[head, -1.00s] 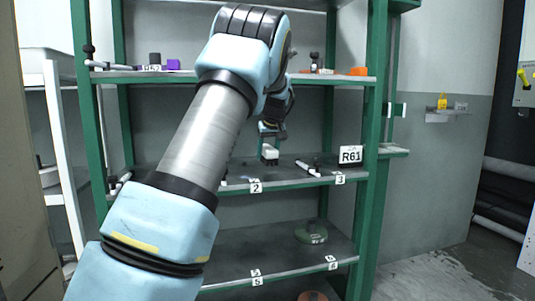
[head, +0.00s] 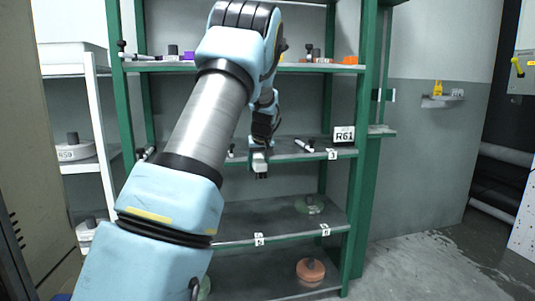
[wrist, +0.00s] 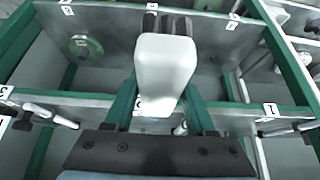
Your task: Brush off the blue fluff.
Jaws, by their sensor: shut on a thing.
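My gripper (head: 261,146) is shut on a white block-shaped brush (head: 260,159) with dark tips. In the head view it hangs at the front edge of the middle shelf (head: 285,156). In the wrist view the brush (wrist: 166,70) fills the middle, its dark end pointing away from my gripper. I see no blue fluff in either view now. Part of the middle shelf is hidden behind my arm and the brush.
A dark pen-like stick with a white end (head: 304,146) and the R61 sign (head: 343,135) are on the middle shelf. A green disc (head: 309,205) lies on the shelf below, and an orange disc (head: 310,270) lies lower. Green posts (head: 368,120) frame the rack.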

